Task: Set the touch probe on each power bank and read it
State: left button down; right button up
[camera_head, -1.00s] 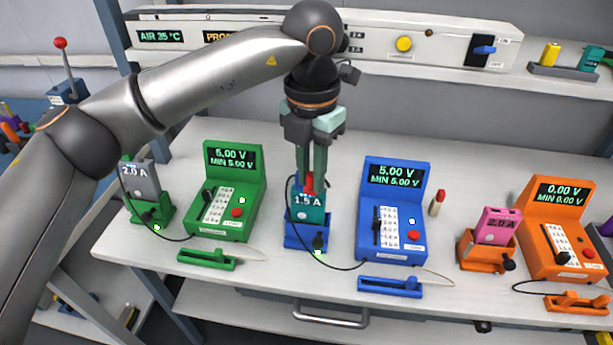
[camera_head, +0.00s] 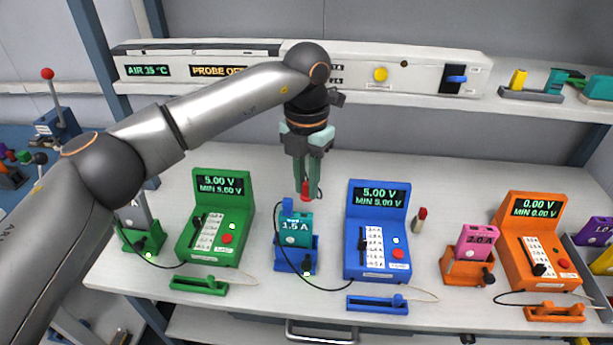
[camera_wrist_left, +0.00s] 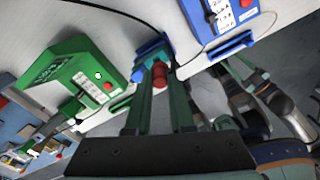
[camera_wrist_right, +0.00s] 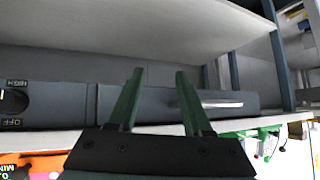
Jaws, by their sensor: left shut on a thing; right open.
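My left gripper (camera_head: 308,192) is shut on a small red piece, seemingly the touch probe (camera_head: 305,187); its red end also shows in the left wrist view (camera_wrist_left: 160,72). It hangs just above a teal power bank (camera_head: 295,230) marked 1.5 A, upright in a blue cradle (camera_head: 296,262). A grey power bank (camera_head: 141,214) stands in a green cradle (camera_head: 140,240), partly hidden by my left arm. A pink power bank (camera_head: 477,240) sits in an orange cradle (camera_head: 463,271). A purple power bank (camera_head: 597,231) is at the right edge. My right gripper (camera_wrist_left: 160,72) is absent there; its open, empty fingers show in the right wrist view (camera_wrist_right: 158,75).
Green (camera_head: 216,215), blue (camera_head: 377,230) and orange (camera_head: 540,240) testers stand beside the cradles; green and blue read 5.00 V, orange 0.00 V. A red-topped cylinder (camera_head: 419,220) stands right of the blue tester. A shelf panel (camera_head: 430,75) runs behind.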

aim_at(307, 201)
pick_arm(q)
jog(key=shift+w+f+g, duration=0.2)
jog(key=shift+f+g, duration=0.4)
jog(key=shift+f, duration=1.35)
jog(key=shift+s+f, duration=0.1)
jog(key=shift+f, duration=0.45)
dwell(0.9)
jog(key=shift+w+r+p, duration=0.25)
jog(key=shift+r+p, duration=0.75)
jog(key=shift+r, duration=0.5)
jog(key=shift+w+r+p, duration=0.2)
jog(key=shift+r+p, duration=0.8)
jog(key=shift+r, duration=0.5)
jog(key=shift+r+p, duration=0.85)
jog(key=shift+r, duration=0.25)
